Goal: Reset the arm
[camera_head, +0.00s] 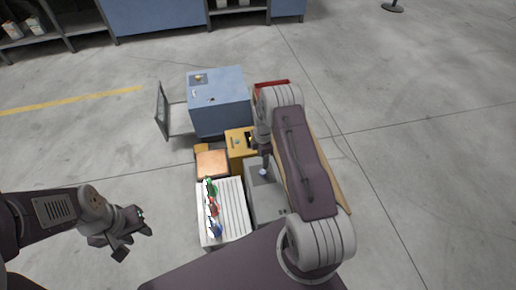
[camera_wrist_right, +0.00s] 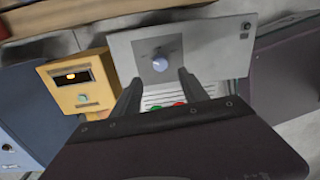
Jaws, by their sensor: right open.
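My right arm (camera_head: 305,165) reaches forward over the group of boxes in the head view. My right gripper (camera_wrist_right: 160,78) is open, its two dark fingers apart with nothing seen between them. In the wrist view a grey panel (camera_wrist_right: 215,50) with a pale round knob (camera_wrist_right: 160,63) lies beyond the fingertips; I cannot tell the gap to the knob. The knob also shows in the head view (camera_head: 263,171). My left gripper (camera_head: 134,240) is at the lower left, over bare floor, apart from the boxes. Its fingers look spread and empty.
A blue cabinet (camera_head: 220,98) has its door (camera_head: 162,110) swung open. A yellow box with a display (camera_wrist_right: 70,80), an orange-topped box (camera_head: 212,163) and a white ribbed panel (camera_head: 234,208) with green, red and blue parts stand close together. Floor at left is clear.

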